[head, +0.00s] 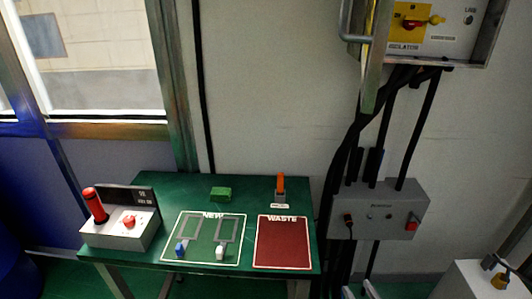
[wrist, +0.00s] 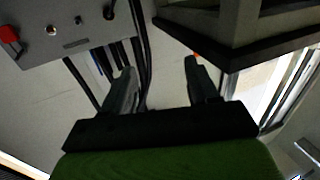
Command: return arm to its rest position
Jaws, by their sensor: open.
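My gripper (wrist: 160,66) shows in the wrist view with its two dark fingers spread apart. Nothing is visible between the fingers; behind the gap are pale wall and black cables. The grey control box (wrist: 75,30) with a red switch is at the upper left of that view, apart from the fingers. In the head view two small pale tips show at the bottom edge, below the box; I cannot tell whether they are my fingers. The rest of my arm is out of the head view.
In the head view a green table (head: 180,186) holds a red-lever box (head: 118,232), a green block (head: 221,194), a NEW mat (head: 203,256), a WASTE mat (head: 282,243) and an orange-handled item (head: 280,188). The grey control box (head: 380,208) with black cables (head: 352,145) is on the wall to the right.

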